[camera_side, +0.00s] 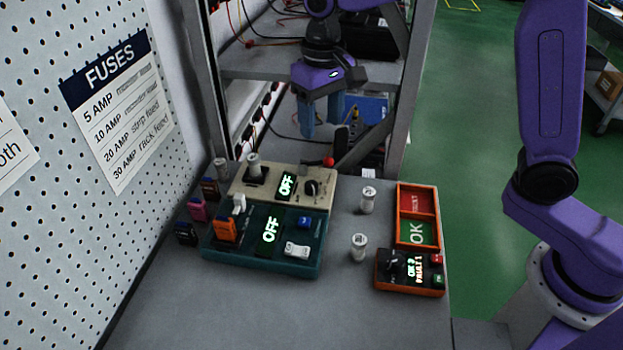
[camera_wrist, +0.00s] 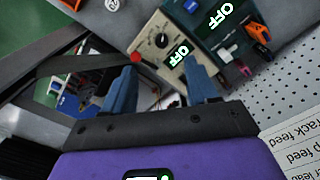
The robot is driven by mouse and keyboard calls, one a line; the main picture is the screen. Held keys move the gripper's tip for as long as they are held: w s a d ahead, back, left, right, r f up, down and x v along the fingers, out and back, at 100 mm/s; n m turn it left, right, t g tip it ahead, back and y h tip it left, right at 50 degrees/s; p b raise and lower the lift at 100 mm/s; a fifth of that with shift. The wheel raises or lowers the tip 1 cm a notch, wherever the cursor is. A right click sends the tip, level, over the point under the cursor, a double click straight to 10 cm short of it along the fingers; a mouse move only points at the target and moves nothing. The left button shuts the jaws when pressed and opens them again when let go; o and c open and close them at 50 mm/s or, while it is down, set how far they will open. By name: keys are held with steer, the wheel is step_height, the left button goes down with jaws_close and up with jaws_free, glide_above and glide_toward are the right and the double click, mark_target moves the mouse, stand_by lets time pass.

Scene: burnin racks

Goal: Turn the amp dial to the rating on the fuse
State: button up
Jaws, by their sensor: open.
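The beige box (camera_side: 281,198) has a black round dial (camera_side: 312,187), also in the wrist view (camera_wrist: 162,40), and a green display (camera_side: 286,186) reading OFF. An orange fuse-like block (camera_side: 226,229) stands in the teal box (camera_side: 262,258), whose display (camera_side: 268,231) also reads OFF. I cannot read a rating on the block, nor the dial's markings. I cannot tell which piece is the task's fuse. My gripper (camera_side: 322,122) is open and empty, above and behind the beige box in the side view. In the wrist view, the dial lies beyond the fingertips (camera_wrist: 163,80), apart from them.
A FUSES chart (camera_side: 118,115) on the pegboard lists 5, 10, 20 and 30 AMP. White cylinders (camera_side: 368,198) (camera_side: 358,247) stand near the red-green tray (camera_side: 432,215) and a black-orange box (camera_side: 410,285). The front bench is clear.

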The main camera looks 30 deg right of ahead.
steer(key=w+m, duration=0.1)
steer(key=w, duration=0.2)
glide_toward(312, 184)
step_height(312, 184, down, 9)
steer(key=shift+r, duration=0.15)
stand_by(0.4)
steer(key=c, duration=1.1)
